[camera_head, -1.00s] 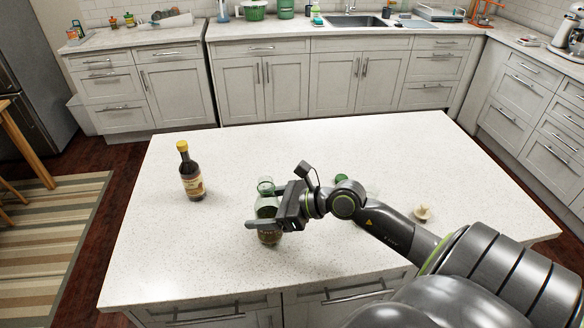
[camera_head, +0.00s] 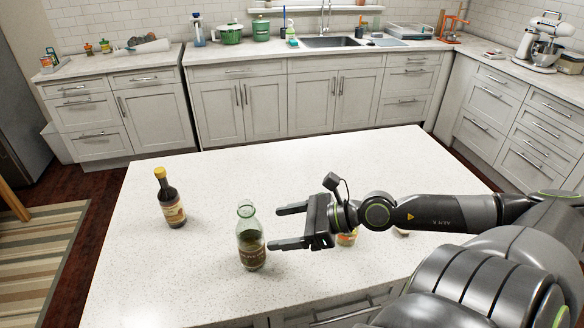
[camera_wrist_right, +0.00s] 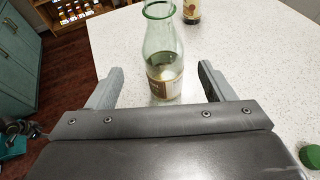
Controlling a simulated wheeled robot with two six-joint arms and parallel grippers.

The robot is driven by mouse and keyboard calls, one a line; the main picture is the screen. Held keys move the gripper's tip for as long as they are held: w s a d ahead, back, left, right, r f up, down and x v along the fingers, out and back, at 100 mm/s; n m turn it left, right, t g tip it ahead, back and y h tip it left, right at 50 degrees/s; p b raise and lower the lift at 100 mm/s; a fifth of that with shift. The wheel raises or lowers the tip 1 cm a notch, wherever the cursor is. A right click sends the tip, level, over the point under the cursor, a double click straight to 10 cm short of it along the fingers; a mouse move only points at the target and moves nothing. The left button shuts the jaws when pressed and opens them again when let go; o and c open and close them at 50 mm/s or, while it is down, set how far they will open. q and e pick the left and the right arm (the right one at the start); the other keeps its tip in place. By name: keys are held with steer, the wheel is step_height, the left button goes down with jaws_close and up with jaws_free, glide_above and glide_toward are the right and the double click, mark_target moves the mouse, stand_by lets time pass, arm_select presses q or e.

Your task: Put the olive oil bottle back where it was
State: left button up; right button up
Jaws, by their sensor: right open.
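The olive oil bottle appears to be the green glass bottle (camera_head: 251,240) with a dark label, upright and uncapped on the white island counter. My right gripper (camera_head: 277,228) is open and empty just to its right, its fingers pointing left toward it. In the right wrist view the bottle (camera_wrist_right: 163,60) stands just ahead, between the lines of the two fingers, touching neither as far as I can see. My left gripper is not in view.
A dark bottle with a yellow cap (camera_head: 170,199) stands upright on the island (camera_head: 300,165) to the left. A small jar (camera_head: 347,238) is partly hidden behind my right arm. A green lid (camera_wrist_right: 297,147) shows in the right wrist view. The island's far side is clear.

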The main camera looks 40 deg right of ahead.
steer(key=shift+s+d+r, duration=0.2)
steer(key=shift+s+d, duration=0.25)
steer(key=shift+d, duration=0.05)
stand_by(0.4)
